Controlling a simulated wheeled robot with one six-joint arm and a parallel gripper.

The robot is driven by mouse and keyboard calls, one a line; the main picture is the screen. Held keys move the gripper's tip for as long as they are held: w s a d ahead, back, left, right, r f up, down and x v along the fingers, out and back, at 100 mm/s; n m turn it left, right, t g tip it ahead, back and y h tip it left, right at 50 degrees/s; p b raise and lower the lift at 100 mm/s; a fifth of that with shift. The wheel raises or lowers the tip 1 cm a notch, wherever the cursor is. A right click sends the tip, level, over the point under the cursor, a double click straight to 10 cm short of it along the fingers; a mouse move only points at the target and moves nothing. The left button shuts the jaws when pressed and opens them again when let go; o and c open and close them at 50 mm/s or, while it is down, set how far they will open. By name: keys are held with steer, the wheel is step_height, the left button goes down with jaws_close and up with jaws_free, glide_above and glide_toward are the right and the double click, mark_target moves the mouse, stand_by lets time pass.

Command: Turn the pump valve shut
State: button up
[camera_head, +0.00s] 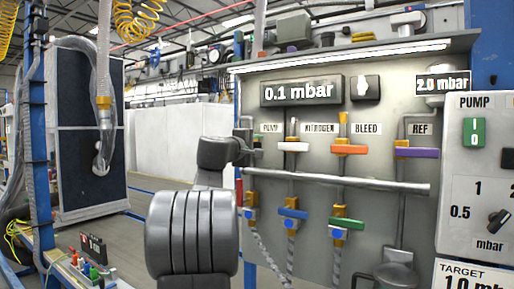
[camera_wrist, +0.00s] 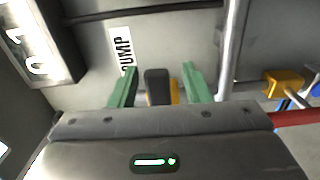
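The pump valve (camera_wrist: 158,88) has a black handle with a yellow-orange body behind it, under the PUMP label (camera_wrist: 124,50) in the wrist view. My gripper (camera_wrist: 158,68) has its two green fingers apart, one on each side of the black handle. Narrow gaps show on both sides, so the fingers do not look closed on it. In the head view my gripper (camera_head: 246,150) is at the panel's left edge, just below the PUMP label (camera_head: 269,128), and hides most of the valve. Whether the valve is open or shut cannot be told.
The panel (camera_head: 390,115) holds a nitrogen valve with a white handle (camera_head: 293,146), an orange bleed handle (camera_head: 350,149) and a purple one (camera_head: 416,153). A horizontal pipe (camera_head: 350,184) crosses below. The display (camera_head: 300,92) reads 0.1 mbar. A red lower handle (camera_wrist: 296,118) is nearby.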

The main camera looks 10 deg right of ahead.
steer(key=v, duration=1.4)
steer(key=shift+b, duration=0.3)
steer(key=shift+w+d, duration=0.1)
steer(key=x, duration=1.3)
steer(key=shift+w+d+p, duration=0.25)
steer(key=shift+p, duration=0.1)
steer(key=shift+r, duration=0.1)
steer(key=shift+s+a, duration=0.1)
